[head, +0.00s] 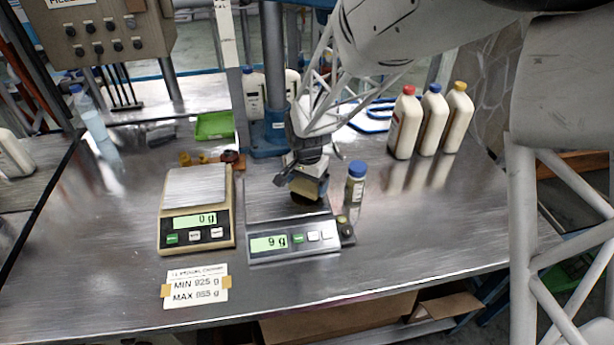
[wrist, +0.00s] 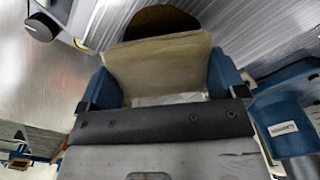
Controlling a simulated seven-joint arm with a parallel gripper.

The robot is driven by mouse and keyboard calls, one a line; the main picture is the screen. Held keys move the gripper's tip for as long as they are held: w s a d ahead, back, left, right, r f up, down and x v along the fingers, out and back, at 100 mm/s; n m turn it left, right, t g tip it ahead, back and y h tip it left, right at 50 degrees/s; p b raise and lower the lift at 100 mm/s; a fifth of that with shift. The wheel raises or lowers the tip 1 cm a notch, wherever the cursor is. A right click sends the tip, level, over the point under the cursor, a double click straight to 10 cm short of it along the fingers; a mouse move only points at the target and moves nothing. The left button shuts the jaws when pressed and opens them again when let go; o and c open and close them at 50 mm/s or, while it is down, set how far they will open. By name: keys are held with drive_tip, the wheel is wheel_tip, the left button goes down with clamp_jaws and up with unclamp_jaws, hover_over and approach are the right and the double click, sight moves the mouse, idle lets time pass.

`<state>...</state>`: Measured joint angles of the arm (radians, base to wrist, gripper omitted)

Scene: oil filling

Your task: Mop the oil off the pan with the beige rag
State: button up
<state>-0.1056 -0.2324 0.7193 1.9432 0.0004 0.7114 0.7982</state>
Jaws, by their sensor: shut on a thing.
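My gripper (head: 308,172) is shut on the beige rag (head: 307,187) over the pan (head: 268,198) of the right scale, whose display reads 9 g. In the wrist view the rag (wrist: 158,62) is held between two blue fingers (wrist: 160,85). A dark brown oil patch (wrist: 160,20) lies on the pan (wrist: 240,30), just past the rag's edge; the rag hides part of it. In the head view only a dark bit of the oil (head: 306,200) shows below the rag. I cannot tell whether the rag touches the pan.
The left scale (head: 195,205) reads 0 g. A blue post (head: 275,90) stands behind. Three white bottles (head: 432,122) stand back right. The table's front right is clear.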

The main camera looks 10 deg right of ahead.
sight(290, 202)
drive_tip(key=shift+f, duration=0.6)
drive_tip(key=shift+f, duration=0.45)
idle(0.6)
drive_tip(key=shift+a, duration=2.5)
drive_tip(key=shift+d, duration=5)
drive_tip(key=shift+s+a, duration=0.35)
drive_tip(key=shift+a, duration=1.3)
drive_tip(key=shift+s+a, duration=0.3)
drive_tip(key=shift+a, duration=1.4)
drive_tip(key=shift+s+a, duration=0.35)
drive_tip(key=shift+a, duration=1.3)
